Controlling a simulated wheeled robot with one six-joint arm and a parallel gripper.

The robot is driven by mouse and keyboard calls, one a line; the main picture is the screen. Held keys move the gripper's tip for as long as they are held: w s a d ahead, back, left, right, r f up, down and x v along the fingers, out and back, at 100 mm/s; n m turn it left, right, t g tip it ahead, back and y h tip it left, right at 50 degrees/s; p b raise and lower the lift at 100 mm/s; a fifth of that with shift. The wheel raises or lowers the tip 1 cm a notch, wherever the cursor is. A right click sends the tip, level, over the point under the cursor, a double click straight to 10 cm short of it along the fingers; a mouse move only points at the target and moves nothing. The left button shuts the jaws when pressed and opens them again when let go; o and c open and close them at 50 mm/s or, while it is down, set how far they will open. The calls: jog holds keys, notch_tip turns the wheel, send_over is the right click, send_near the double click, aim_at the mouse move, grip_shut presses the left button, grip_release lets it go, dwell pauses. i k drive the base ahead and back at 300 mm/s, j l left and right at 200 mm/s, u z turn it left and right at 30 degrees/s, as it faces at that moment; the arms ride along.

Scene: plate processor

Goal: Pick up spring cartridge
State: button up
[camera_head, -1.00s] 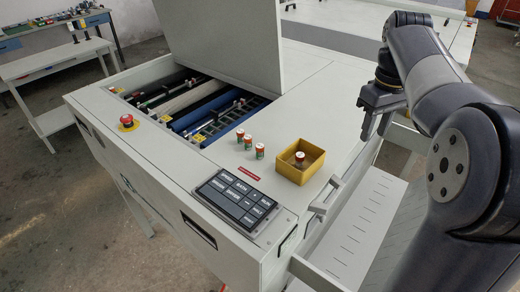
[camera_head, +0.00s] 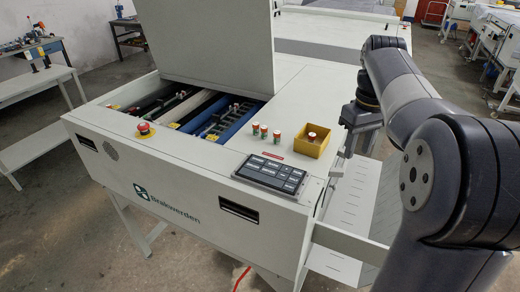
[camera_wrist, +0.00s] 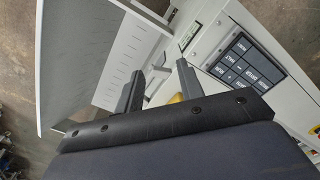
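My gripper (camera_head: 354,146) is just right of the box in the head view, apart from every cartridge. In the wrist view my gripper (camera_wrist: 158,88) has its two fingers spread with nothing between them. A sliver of the yellow box (camera_wrist: 177,97) shows beside one finger. No cartridge is visible there.
The machine has a keypad (camera_head: 270,173), a red emergency button (camera_head: 144,128) and an open bay with rollers (camera_head: 205,112) under a raised lid (camera_head: 215,50). A pale slotted shelf (camera_head: 345,205) lies below its right side. The top around the cartridges is clear.

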aim_at(276, 134)
jog(key=k+j+z, duration=0.1)
jog(key=j+z, duration=0.3)
jog(key=j, duration=0.9)
jog(key=i+j+z, duration=0.2)
jog(key=i+j, duration=0.4)
jog(key=i, duration=0.1)
